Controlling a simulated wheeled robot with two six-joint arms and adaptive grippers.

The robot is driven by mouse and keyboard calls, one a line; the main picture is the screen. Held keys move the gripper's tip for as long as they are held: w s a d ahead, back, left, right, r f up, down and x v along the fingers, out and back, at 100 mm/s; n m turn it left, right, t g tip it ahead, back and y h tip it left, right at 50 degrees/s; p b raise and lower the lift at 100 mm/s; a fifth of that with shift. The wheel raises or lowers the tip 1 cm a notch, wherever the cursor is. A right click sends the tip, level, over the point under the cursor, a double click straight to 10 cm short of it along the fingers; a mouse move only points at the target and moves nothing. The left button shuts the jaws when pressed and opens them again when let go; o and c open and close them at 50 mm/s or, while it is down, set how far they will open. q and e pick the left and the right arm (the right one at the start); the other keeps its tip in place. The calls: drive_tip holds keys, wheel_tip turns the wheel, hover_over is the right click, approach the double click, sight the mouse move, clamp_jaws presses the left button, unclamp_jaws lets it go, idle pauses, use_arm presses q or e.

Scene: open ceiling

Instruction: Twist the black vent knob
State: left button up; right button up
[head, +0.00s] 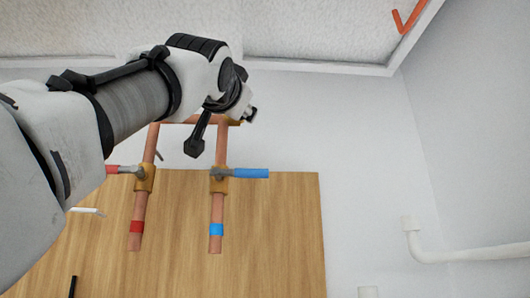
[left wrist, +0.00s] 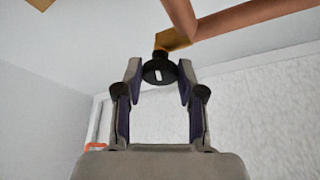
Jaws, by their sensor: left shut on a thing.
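The black vent knob (left wrist: 158,71), a round cap with a white mark, shows in the left wrist view below a brass fitting (left wrist: 172,40) on a copper pipe. My left gripper (left wrist: 160,80) has a finger on each side of the knob and is shut on it. In the head view my left arm reaches in from the left to the top of the copper pipes, and the knob cannot be made out there. A brass fitting (head: 235,122) shows partly behind the wrist. My right gripper is not in view.
Two copper pipes run down a wooden board (head: 280,240), one with a blue lever valve (head: 250,173), one with a red lever valve (head: 113,170). A white pipe (head: 470,255) runs along the right. The wall right of my wrist is clear.

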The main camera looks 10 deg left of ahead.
use_arm(q)
drive_tip(key=shift+w+f, duration=0.1)
drive_tip(key=o, duration=1.1)
drive_tip(key=shift+a, duration=0.15)
